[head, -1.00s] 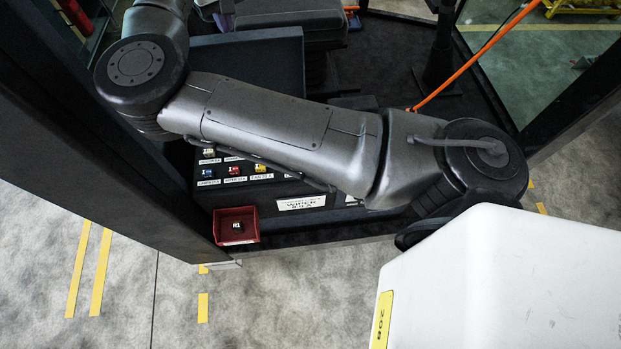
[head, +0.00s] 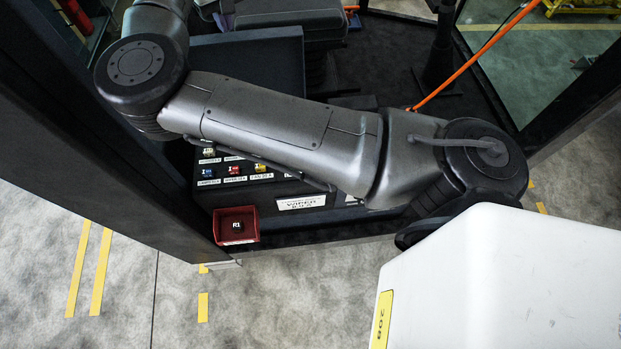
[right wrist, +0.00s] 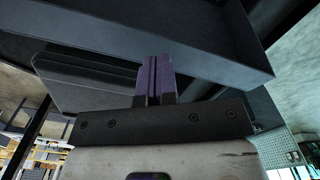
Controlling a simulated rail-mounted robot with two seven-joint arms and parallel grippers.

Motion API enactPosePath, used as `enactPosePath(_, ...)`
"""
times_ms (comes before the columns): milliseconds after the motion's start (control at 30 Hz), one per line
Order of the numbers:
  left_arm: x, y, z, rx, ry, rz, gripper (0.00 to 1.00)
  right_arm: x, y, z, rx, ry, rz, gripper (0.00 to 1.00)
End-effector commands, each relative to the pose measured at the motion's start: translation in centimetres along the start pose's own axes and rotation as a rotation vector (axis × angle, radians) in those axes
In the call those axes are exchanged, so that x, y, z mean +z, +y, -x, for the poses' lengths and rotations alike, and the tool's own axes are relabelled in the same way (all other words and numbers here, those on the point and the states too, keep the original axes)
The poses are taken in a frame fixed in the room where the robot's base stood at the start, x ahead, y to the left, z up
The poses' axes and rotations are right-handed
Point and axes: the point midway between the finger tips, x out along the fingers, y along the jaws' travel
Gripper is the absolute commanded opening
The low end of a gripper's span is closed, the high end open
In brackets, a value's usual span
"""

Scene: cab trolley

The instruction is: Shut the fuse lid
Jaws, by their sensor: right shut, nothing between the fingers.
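The fuse lid seems to be the dark flat panel (head: 248,62) standing open behind the fuse panel (head: 262,200) in the head view. The fuse panel shows blue, red and yellow fuses and white labels; my right arm covers much of it. In the right wrist view, my right gripper (right wrist: 158,75) has its purple fingers together, with nothing between them. A broad dark slab (right wrist: 200,38), perhaps the lid, lies right beyond the fingertips; I cannot tell whether they touch. My right gripper is hidden in the head view. My left gripper is not in view.
A red tray (head: 237,238) with a part labelled R1 sits at the panel's front left corner. A dark cab post (head: 110,140) rises on the left. A seat (head: 290,14) and an orange bar (head: 470,58) are behind. The floor in front is clear.

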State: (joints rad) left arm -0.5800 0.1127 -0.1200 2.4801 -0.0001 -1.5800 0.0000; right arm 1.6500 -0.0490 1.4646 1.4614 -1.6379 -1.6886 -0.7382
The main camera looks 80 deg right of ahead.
Motion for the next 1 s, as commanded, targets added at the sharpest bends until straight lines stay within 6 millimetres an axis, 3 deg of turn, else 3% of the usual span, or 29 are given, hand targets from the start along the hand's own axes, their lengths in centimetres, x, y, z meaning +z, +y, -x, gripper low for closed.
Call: enactPosePath(1000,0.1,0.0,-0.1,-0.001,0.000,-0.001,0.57,0.0,0.0,-1.9,0.001,-0.001,0.000,0.00)
